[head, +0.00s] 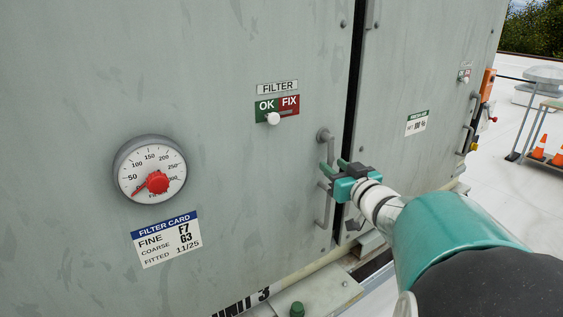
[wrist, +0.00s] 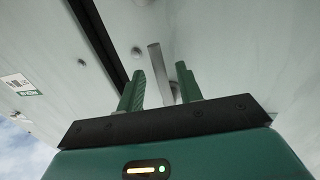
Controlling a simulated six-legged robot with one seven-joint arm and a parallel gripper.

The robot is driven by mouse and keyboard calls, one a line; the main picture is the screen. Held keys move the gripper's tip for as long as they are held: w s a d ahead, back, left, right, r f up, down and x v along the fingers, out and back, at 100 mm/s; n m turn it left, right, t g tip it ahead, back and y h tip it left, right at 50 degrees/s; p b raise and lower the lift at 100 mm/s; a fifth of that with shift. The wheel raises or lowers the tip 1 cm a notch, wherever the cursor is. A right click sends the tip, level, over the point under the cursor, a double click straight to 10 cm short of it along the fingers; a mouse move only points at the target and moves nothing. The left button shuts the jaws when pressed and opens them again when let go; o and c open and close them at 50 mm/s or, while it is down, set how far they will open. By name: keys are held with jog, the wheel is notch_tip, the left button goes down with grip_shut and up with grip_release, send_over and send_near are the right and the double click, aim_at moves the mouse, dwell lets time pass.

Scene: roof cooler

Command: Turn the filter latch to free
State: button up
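A grey metal handle (head: 325,136) sits on the panel's right edge beside the dark door gap. I cannot tell for certain whether it is the filter latch. My gripper (head: 334,166) is in front of it and hides its middle; a lower part shows below. In the wrist view, a grey bar (wrist: 155,58) stands between the two green fingers of my gripper (wrist: 160,72). The fingers are apart, with space on both sides of the bar. The FILTER plate (head: 277,108) reads OK on green and FIX on red, with a white knob (head: 273,118) below OK.
A round gauge (head: 150,168) with a red knob and a filter card (head: 166,239) are on the panel to the left. Another panel with a label (head: 417,123) lies right of the gap. A cart with orange cones (head: 538,153) stands on the white roof.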

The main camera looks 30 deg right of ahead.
jog(key=shift+w, duration=0.3)
grip_shut()
